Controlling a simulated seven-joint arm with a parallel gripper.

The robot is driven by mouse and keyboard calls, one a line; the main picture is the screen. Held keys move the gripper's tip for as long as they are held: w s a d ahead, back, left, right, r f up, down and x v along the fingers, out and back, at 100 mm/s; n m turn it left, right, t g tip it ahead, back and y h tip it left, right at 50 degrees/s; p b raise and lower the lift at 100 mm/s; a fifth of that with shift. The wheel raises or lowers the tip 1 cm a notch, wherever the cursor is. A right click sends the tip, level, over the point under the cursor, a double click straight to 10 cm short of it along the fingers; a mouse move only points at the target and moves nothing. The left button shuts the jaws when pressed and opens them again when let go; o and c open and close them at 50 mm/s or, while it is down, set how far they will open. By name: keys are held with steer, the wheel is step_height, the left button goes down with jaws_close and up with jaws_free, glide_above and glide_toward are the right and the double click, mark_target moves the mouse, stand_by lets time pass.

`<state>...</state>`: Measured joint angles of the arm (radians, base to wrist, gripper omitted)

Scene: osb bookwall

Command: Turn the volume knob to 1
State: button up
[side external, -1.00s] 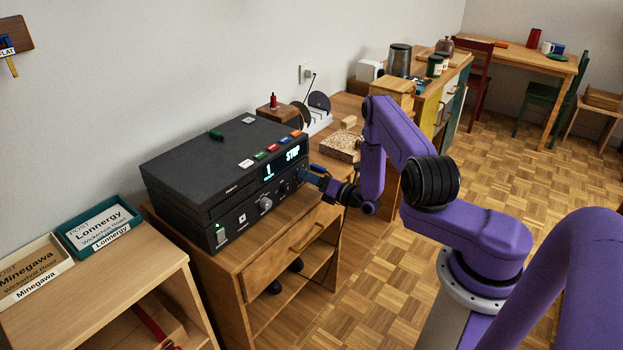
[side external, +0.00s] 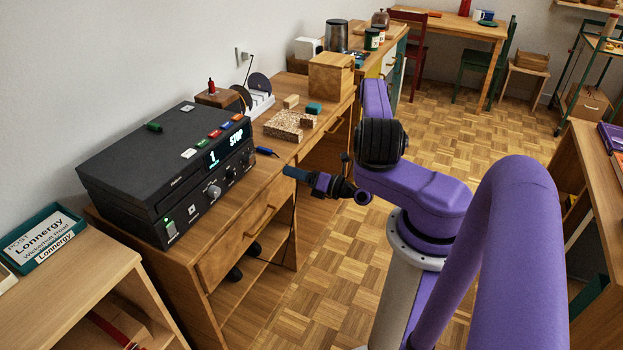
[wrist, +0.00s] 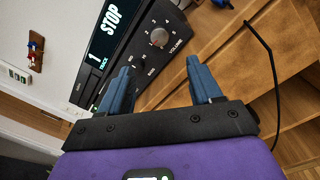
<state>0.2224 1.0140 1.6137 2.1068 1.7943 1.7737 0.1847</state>
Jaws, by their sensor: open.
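The volume knob (wrist: 158,37) is a round grey knob with a reddish mark, ringed by scale marks and labelled VOLUME in the wrist view. Its exact setting is too small to read. It sits on the front of the black stereo deck (side external: 120,165), whose lit display (side external: 225,146) reads 1 and STOP. My gripper (wrist: 159,66) is open and empty, its two blue fingers apart, with the knob beyond and between the tips in the picture. In the side view my gripper (side external: 289,172) is clear of the panel, out in front of its right end, above the desk's front edge.
A blue pen-like object (side external: 266,152) lies on the wooden desk beside the deck. A black cable (wrist: 270,60) hangs at the right in the wrist view. Space before the desk is open.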

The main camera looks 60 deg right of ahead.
steer(key=shift+s+d+f, duration=0.1)
steer(key=shift+s, duration=2.2)
steer(key=w+a+r+n+g+y, duration=0.1)
steer(key=a+r+n+g+y, duration=0.4)
steer(key=a+n+g+y, duration=0.45)
steer(key=a+r+n+g+y, duration=0.5)
steer(key=r+n+y, duration=0.15)
steer(key=n, duration=0.55)
steer(key=s+a+r+n+g+h, duration=0.1)
steer(key=s+a+r+n+h, duration=0.2)
steer(key=n, duration=0.8)
steer(key=s+a+r+n+g+h, duration=0.1)
steer(key=s+a+r+n+h, duration=0.2)
steer(key=s+n+h, duration=0.4)
steer(key=s+a+r+n+g+h, duration=0.2)
steer(key=s+r+n+h, duration=0.2)
steer(key=n, duration=1.3)
steer(key=s+h, duration=0.2)
steer(key=s, duration=0.2)
steer(key=shift+a+r, duration=0.4)
steer(key=shift+s, duration=0.1)
